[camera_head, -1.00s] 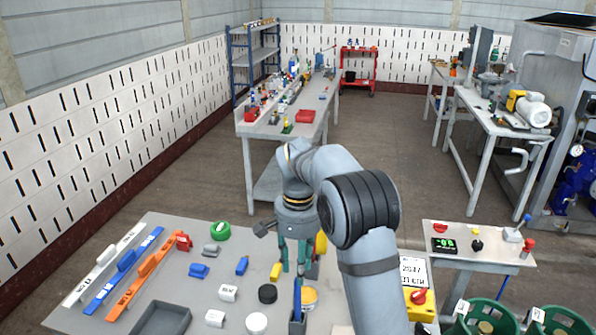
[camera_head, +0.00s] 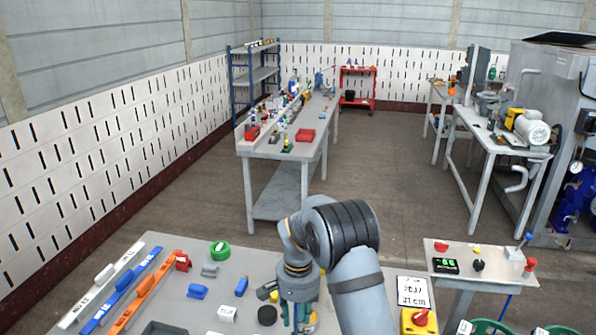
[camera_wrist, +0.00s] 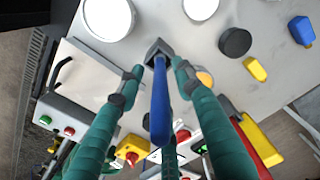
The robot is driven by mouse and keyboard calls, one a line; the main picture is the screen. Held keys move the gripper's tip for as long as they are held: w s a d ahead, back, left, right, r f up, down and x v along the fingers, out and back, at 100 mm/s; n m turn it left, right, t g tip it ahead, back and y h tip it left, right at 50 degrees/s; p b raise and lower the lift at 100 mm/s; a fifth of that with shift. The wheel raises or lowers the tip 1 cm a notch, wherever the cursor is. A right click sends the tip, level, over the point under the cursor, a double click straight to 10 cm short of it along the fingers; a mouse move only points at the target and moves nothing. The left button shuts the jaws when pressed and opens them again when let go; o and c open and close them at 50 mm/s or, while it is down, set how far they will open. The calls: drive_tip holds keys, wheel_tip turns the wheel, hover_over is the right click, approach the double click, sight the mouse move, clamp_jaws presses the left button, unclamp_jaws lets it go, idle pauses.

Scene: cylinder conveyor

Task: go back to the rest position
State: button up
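My gripper (camera_wrist: 155,72) has teal fingers, which stand spread apart in the wrist view. A blue lever (camera_wrist: 160,105) with a grey foot stands between the fingers, with gaps visible on both sides. No finger is seen closed on it. In the head view, my gripper hangs over the front of the grey worktable (camera_head: 255,255), and its fingertips are hidden at the bottom edge. My arm is bent forward and down.
Small parts lie around the gripper: a black disc (camera_wrist: 235,42), a yellow block (camera_wrist: 255,70), a blue block (camera_wrist: 301,30) and white round pieces (camera_wrist: 108,15). A yellow box with a red knob (camera_head: 420,319) stands to the right. The aisle floor behind is clear.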

drive_tip(key=shift+r, duration=0.5)
drive_tip(key=shift+f+b, duration=0.35)
drive_tip(key=shift+f, duration=0.2)
wheel_tip(320, 180, up, 12)
drive_tip(key=shift+w+r, duration=0.1)
drive_tip(key=f, duration=1.2)
drive_tip(key=shift+s+f, duration=0.1)
drive_tip(key=shift+s, duration=0.1)
drive_tip(key=r+p, duration=1.2)
drive_tip(key=r, duration=0.2)
drive_tip(key=shift+w, duration=0.2)
drive_tip(key=shift+s+d+f+b, duration=0.25)
drive_tip(key=shift+d+f+b, duration=0.1)
drive_tip(key=shift+b, duration=0.2)
drive_tip(key=shift+s+d+r+n+b, duration=0.2)
drive_tip(key=shift+s+d+r+b, duration=0.2)
drive_tip(key=shift+d, duration=0.15)
drive_tip(key=shift+s+d+r+n+b, duration=0.25)
drive_tip(key=shift+s+d+b, duration=0.1)
drive_tip(key=shift+d, duration=0.15)
